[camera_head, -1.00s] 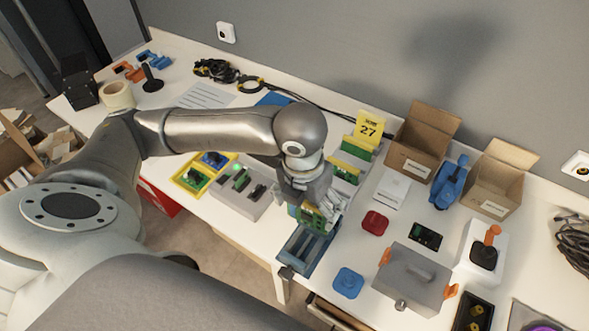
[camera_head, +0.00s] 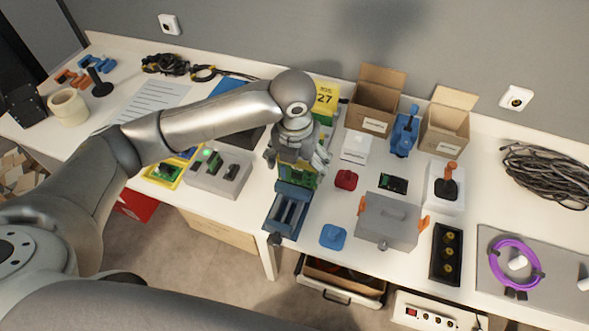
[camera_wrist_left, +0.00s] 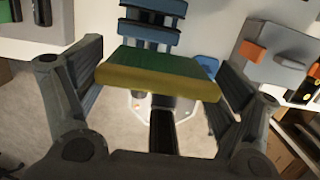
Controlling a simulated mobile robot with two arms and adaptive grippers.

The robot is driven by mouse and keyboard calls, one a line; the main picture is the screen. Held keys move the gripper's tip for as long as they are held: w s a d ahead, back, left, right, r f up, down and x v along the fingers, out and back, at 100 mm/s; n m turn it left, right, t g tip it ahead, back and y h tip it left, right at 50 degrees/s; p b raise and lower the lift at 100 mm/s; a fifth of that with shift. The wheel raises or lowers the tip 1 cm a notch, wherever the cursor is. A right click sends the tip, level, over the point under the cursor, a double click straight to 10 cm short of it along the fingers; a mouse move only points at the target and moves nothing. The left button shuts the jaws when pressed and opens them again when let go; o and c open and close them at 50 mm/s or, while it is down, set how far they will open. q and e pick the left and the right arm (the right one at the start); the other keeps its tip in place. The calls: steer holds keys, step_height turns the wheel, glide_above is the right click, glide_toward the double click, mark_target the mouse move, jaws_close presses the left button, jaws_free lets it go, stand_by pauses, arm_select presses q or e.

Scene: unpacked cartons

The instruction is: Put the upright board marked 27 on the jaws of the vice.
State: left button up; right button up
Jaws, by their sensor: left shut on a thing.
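My left gripper (camera_head: 299,165) is shut on a green board (camera_head: 303,181). In the left wrist view the board (camera_wrist_left: 160,70) lies between the two fingers (camera_wrist_left: 160,100), with its yellow edge toward the camera. No number is readable on it. The blue vice (camera_head: 285,214) stands at the table's front edge, just below the board in the head view. Blue vice parts (camera_wrist_left: 152,30) show beyond the board in the wrist view. Whether the board touches the jaws I cannot tell. A yellow card marked 27 (camera_head: 326,97) stands behind the gripper. My right gripper is not in view.
A grey box with orange clasps (camera_head: 388,222), a blue piece (camera_head: 333,236) and a red piece (camera_head: 346,180) lie right of the vice. A grey fixture (camera_head: 219,175) is to its left. Open cartons (camera_head: 375,105) stand at the back. An open drawer (camera_head: 340,285) is below the table.

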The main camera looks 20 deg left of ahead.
mark_target(295, 172)
arm_select(q)
steer(key=shift+w+a+f+p, duration=0.3)
steer(key=shift+w+f, duration=0.3)
steer(key=shift+f, duration=0.8)
steer(key=shift+w+a+f+p, duration=0.25)
steer(key=shift+w+f, duration=0.4)
steer(key=shift+f, duration=0.75)
steer(key=shift+w+a+f+p, duration=0.25)
steer(key=shift+w+f, duration=0.35)
steer(key=shift+f, duration=0.8)
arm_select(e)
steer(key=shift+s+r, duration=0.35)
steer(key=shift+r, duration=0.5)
arm_select(q)
steer(key=o, duration=0.9)
steer(key=shift+f, duration=0.15)
steer(key=shift+c, duration=0.2)
step_height(295, 172, up, 12)
steer(key=s+b, duration=0.1)
steer(key=shift+s, duration=0.25)
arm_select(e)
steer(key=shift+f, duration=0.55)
